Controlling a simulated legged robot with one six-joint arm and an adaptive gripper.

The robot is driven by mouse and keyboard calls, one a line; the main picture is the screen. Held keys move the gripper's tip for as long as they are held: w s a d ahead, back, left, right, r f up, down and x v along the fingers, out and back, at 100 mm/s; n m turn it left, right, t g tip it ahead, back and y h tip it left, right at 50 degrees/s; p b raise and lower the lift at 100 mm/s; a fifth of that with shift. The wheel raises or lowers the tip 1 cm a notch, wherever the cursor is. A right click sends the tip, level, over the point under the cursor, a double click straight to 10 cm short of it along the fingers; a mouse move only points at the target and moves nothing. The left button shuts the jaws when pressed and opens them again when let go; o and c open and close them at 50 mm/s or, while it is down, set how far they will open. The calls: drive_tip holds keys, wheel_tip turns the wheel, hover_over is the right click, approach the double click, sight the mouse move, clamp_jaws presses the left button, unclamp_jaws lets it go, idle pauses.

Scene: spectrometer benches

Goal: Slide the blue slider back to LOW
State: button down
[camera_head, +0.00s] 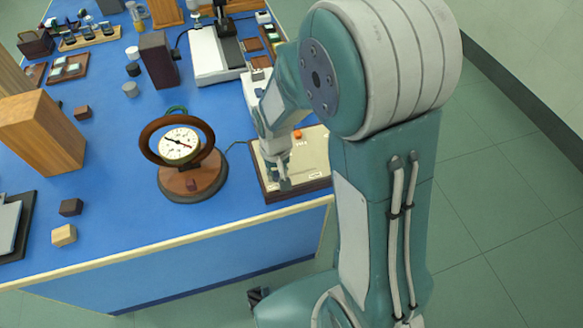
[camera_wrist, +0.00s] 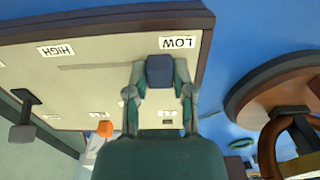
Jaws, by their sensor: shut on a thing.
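The cream control panel (camera_head: 315,152) with a dark wooden frame lies at the right front edge of the blue bench. It fills much of the wrist view (camera_wrist: 95,80), with its LOW label (camera_wrist: 178,42) and HIGH label (camera_wrist: 56,50) upside down. The blue slider (camera_wrist: 160,68) stands at the LOW end of the slot, close beside the LOW label. The slot runs bare from it toward HIGH. My gripper (camera_wrist: 160,77) is shut on the slider, one finger on each side. In the head view my gripper (camera_head: 284,180) reaches down to the panel and hides the slider.
The panel also carries an orange knob (camera_wrist: 105,128) and a black lever (camera_wrist: 25,115). A round dial gauge (camera_head: 180,145) on a wooden base stands left of the panel. A wooden block (camera_head: 42,132) and small cubes lie farther left. A white instrument (camera_head: 215,55) stands behind.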

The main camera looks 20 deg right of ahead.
drive_tip(key=shift+a, duration=1)
drive_tip(key=shift+d, duration=0.2)
drive_tip(key=c, duration=0.8)
unclamp_jaws()
drive_tip(key=shift+a, duration=0.1)
drive_tip(key=shift+c, duration=0.2)
drive_tip(key=o, duration=0.4)
drive_tip(key=shift+a, duration=0.15)
drive_tip(key=shift+c, duration=0.2)
drive_tip(key=shift+a, duration=0.2)
drive_tip(key=shift+d, duration=0.1)
